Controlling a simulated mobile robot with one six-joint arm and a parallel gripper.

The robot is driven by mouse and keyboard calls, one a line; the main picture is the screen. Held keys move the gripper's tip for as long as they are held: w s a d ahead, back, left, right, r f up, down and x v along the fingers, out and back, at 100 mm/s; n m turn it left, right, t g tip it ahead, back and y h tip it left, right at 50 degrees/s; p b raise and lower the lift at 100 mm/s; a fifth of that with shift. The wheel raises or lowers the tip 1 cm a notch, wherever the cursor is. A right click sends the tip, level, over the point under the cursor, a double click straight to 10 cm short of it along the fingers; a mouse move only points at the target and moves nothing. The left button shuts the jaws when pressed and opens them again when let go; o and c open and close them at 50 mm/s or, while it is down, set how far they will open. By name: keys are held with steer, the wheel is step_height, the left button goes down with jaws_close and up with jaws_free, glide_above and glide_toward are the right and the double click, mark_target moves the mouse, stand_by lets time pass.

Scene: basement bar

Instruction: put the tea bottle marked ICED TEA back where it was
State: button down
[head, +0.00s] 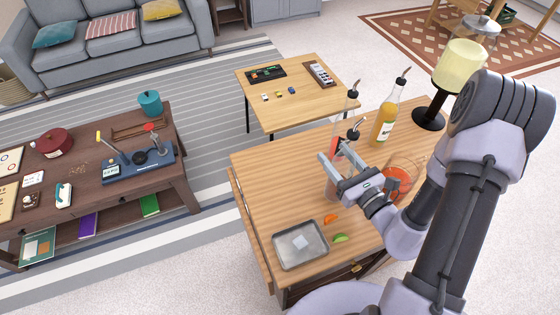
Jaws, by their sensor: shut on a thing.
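My gripper (339,160) is over the wooden bar cart top (262,185), shut on a mostly clear bottle (331,188). The gripper hides much of this bottle, and I cannot read any ICED TEA marking on it. A dark pour spout shows just above the gripper. Another clear bottle (351,103) with a dark spout stands close behind, with something red low in it. An orange-yellow bottle (385,122) with a pale label stands upright at the back; its lettering is too small to read.
A metal tray (284,256) lies at the counter's front, with orange and green fruit pieces (334,226) beside it. A glass bowl with red contents (397,180) is right of the gripper. A lamp (459,66) stands at the back right. The counter's left part is clear.

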steer(key=s+a+r+n+g+y+p, duration=0.3)
steer(key=s+a+r+y+p, duration=0.15)
steer(key=s+a, duration=0.2)
steer(key=w+a+f+b, duration=0.2)
steer(key=w+a+b, duration=0.1)
steer(key=w, duration=0.4)
steer(key=w+a+f+b, duration=0.3)
steer(key=w+a+b, duration=0.1)
steer(key=w, duration=0.3)
steer(key=shift+w+a+f+b, duration=0.2)
steer(key=shift+w+f+b, duration=0.15)
steer(key=shift+b, duration=0.25)
steer(key=c, duration=0.6)
jaws_free()
steer(key=shift+h, duration=0.25)
steer(key=shift+o, duration=0.2)
steer(key=shift+r, duration=0.1)
